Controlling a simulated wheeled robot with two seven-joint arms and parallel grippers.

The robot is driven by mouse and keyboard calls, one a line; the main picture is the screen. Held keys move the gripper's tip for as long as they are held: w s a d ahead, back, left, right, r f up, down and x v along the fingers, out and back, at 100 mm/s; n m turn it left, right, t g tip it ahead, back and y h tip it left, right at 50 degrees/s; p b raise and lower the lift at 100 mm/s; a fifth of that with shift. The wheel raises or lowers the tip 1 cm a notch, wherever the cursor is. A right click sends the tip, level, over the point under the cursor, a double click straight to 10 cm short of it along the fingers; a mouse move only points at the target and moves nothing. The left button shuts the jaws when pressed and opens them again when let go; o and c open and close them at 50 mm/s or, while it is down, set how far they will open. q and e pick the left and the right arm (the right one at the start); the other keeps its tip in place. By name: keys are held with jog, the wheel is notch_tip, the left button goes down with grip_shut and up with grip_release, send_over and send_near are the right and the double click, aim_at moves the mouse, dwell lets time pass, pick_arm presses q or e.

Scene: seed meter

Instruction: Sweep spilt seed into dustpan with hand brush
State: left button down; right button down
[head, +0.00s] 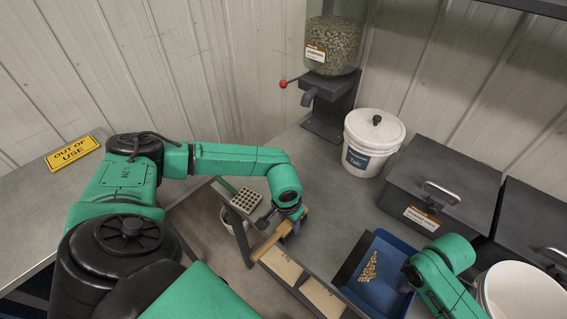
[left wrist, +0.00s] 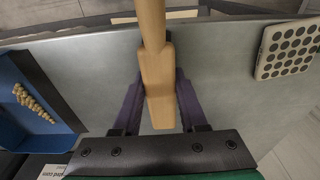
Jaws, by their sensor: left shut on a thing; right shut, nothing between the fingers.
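The blue dustpan (head: 388,243) with a dark lip lies on the grey bench in the head view, and its blue side shows in the left wrist view (left wrist: 12,78). A patch of tan seed (head: 369,266) lies in it, also visible in the left wrist view (left wrist: 34,103). My left gripper (head: 294,217) is shut on a pale wooden handle (left wrist: 153,60), apparently the hand brush's, near the bench's front edge, left of the dustpan. I cannot make out bristles. My right gripper (head: 407,277) is shut and empty at the dustpan's right side, partly hidden by its arm; contact cannot be told.
A perforated plate (head: 246,200) sits left of the left gripper. A white talc bucket (head: 373,143), dark lidded boxes (head: 440,180) and a seed hopper (head: 334,45) stand behind. A white bucket (head: 522,292) is at right. The bench middle is clear.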

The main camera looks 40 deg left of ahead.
pick_arm(q)
jog(key=d, duration=0.7)
jog(key=w+d, duration=0.1)
jog(key=d, duration=1.3)
jog(key=shift+w+d+r, duration=0.2)
jog(key=shift+w, duration=0.15)
jog(key=r, duration=0.2)
jog(key=shift+w+a+r, duration=0.1)
jog(key=shift+a+r, duration=0.15)
jog(key=shift+r, duration=0.05)
jog(key=a+r, duration=0.4)
jog(key=a, duration=0.2)
jog(key=shift+s+a, duration=0.25)
jog(key=shift+s, duration=0.1)
jog(key=shift+a, duration=0.1)
